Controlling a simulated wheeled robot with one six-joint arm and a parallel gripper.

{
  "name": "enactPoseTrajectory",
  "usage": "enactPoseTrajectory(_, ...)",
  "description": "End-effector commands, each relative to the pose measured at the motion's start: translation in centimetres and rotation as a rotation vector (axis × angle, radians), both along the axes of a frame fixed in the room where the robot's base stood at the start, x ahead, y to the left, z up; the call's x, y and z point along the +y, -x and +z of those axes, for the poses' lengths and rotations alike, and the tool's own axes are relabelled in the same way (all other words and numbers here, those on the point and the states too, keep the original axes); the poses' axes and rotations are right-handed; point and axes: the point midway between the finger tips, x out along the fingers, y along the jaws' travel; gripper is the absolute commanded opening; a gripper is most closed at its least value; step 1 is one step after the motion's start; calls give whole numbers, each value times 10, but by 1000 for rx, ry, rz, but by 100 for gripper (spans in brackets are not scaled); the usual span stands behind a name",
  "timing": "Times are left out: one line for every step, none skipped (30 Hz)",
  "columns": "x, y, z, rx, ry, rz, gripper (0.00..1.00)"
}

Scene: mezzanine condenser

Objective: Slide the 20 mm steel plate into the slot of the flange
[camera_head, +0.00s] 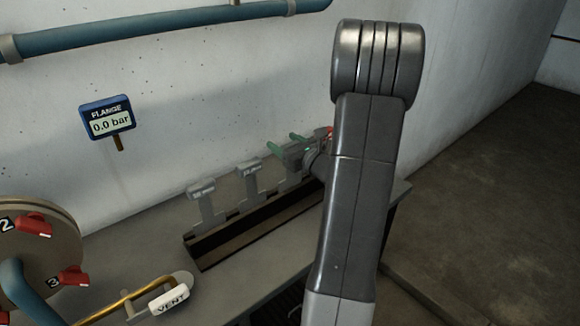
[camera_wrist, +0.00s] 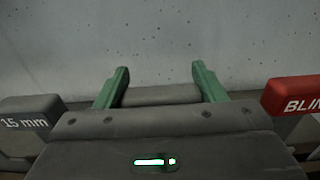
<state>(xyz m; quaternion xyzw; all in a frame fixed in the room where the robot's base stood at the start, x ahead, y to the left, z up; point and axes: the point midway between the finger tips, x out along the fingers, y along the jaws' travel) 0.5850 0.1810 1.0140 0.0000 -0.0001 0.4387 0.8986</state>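My gripper (camera_wrist: 161,84) shows two green fingers spread apart in the wrist view. A grey bar (camera_wrist: 160,96), likely the handle of a plate in the rack, lies between them. Its label is hidden by my gripper body, so I cannot confirm it is the 20 mm plate. Whether the fingers touch it is unclear. In the head view my gripper (camera_head: 284,143) is at the right end of the plate rack (camera_head: 215,248), partly hidden by my arm. The round flange (camera_head: 62,222) with red numbered clamps stands at the lower left; its slot is not visible.
A plate marked 15 mm (camera_wrist: 25,122) is left of my gripper, and a red BLIND handle (camera_wrist: 300,93) is right. The gauge (camera_head: 108,118) reads 0.0 bar. A brass VENT lever (camera_head: 170,300) stands between flange and rack. The wall is close behind the rack.

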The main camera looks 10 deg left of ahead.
Motion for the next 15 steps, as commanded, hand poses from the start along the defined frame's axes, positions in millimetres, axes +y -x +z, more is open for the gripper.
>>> enactPoseTrajectory(0, 0, 0, 0, 0, 0, 38)
enactPoseTrajectory(0, 0, 0, 0, 0, 0, 32)
enactPoseTrajectory(0, 0, 0, 0, 0, 0, 24)
enactPoseTrajectory(0, 0, 0, 0, 0, 0, 18)
enactPoseTrajectory(0, 0, 1, -1, -1, 0, 16)
enactPoseTrajectory(0, 0, 1, -1, -1, 0, 16)
enactPoseTrajectory(0, 0, 1, -1, -1, 0, 16)
enactPoseTrajectory(0, 0, 1, -1, -1, 0, 16)
enactPoseTrajectory(0, 0, 0, -1, -1, 0, 16)
enactPoseTrajectory(0, 0, 1, -1, -1, 0, 16)
enactPoseTrajectory(0, 0, 1, -1, 0, 0, 16)
enactPoseTrajectory(0, 0, 3, -1, 0, 0, 16)
enactPoseTrajectory(0, 0, 4, -2, -1, 0, 16)
enactPoseTrajectory(0, 0, 7, -3, 0, 0, 16)
enactPoseTrajectory(0, 0, 11, -4, -1, 0, 16)
